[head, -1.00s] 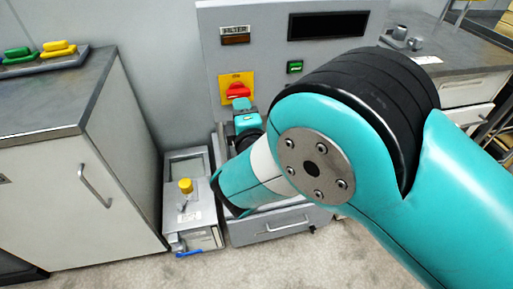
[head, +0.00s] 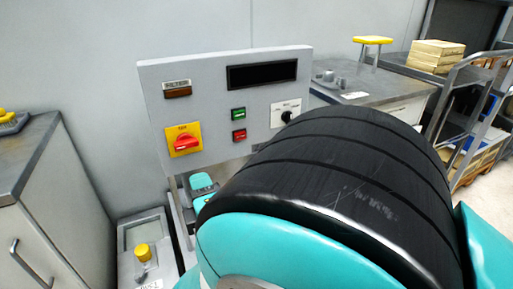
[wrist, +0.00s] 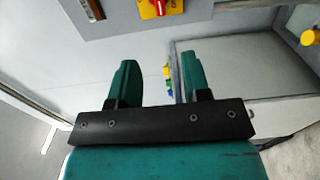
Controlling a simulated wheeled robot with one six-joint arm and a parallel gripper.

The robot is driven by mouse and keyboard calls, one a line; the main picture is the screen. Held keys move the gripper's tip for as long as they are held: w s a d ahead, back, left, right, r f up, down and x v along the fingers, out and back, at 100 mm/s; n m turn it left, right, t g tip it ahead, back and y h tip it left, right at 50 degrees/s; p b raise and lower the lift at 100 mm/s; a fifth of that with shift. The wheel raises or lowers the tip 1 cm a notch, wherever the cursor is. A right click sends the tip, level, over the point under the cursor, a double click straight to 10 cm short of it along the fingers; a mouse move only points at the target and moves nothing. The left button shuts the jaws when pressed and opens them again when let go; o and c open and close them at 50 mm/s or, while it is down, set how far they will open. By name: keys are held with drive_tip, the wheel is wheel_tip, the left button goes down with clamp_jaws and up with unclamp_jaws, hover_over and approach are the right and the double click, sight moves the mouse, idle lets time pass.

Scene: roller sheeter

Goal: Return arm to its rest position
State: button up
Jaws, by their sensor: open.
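My gripper (wrist: 158,82) shows in the wrist view as two teal fingers standing apart on a black bar, with nothing between them. The red switch also shows at the top of the wrist view (wrist: 156,7).
A grey box with a yellow knob (head: 142,252) stands left of the machine. A cabinet (head: 45,220) is at the far left.

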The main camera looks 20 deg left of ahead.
drive_tip(key=w+d+r+m+g+h+p, duration=0.1)
drive_tip(key=w+d+r+m+h, duration=0.25)
drive_tip(key=d, duration=0.35)
drive_tip(key=w+d+r+m+g+h+p, duration=0.1)
drive_tip(key=w+d+r+m+h+p, duration=0.15)
drive_tip(key=d+m, duration=0.3)
drive_tip(key=w+d+r+m+g+h+p, duration=0.1)
drive_tip(key=w+d+r+m+h, duration=0.2)
drive_tip(key=d, duration=0.4)
drive_tip(key=s+d+r+m+g+p, duration=0.1)
drive_tip(key=s+d+r+m+g, duration=0.25)
drive_tip(key=d, duration=0.25)
drive_tip(key=s+d+r+m+g+p, duration=0.2)
drive_tip(key=s+d+m, duration=0.1)
drive_tip(key=s+d, duration=0.25)
drive_tip(key=s+d+r+g+p, duration=0.1)
drive_tip(key=s+d+r+g, duration=0.1)
drive_tip(key=s, duration=0.5)
drive_tip(key=s+d+r+g+y+p, duration=0.1)
drive_tip(key=s+d+r+g, duration=0.2)
drive_tip(key=s, duration=0.3)
drive_tip(key=shift+s+d+r+m, duration=0.2)
drive_tip(key=shift+s+d+m, duration=0.2)
drive_tip(key=shift+d+m, duration=0.1)
